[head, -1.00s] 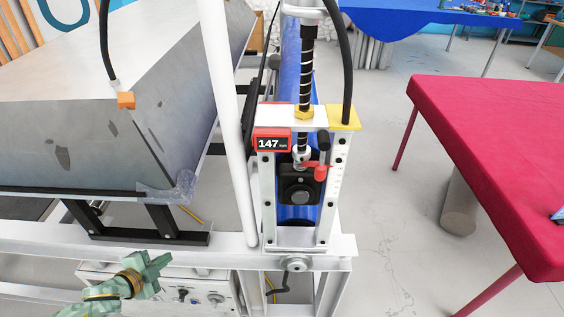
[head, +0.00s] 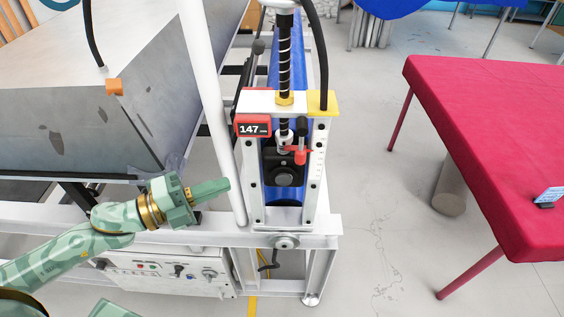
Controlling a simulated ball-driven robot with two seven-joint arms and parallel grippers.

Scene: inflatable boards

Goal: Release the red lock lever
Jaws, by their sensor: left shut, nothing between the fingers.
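The red lock lever (head: 299,156) sits at the front of the white upright frame (head: 254,185), beside the threaded spindle and above a black block with a round hub (head: 284,178). A black-tipped handle stands up from its red part. My left gripper (head: 226,185) is shut and empty. It is to the left of the frame and lower than the lever, apart from it, with its fingers pointing right towards the white post.
A red display reading 147 (head: 253,127) is on the frame's upper left. A white slanted post (head: 206,100) stands between my left arm and the frame. A control box (head: 165,272) is below. A red-covered table (head: 490,130) stands right, with free floor between.

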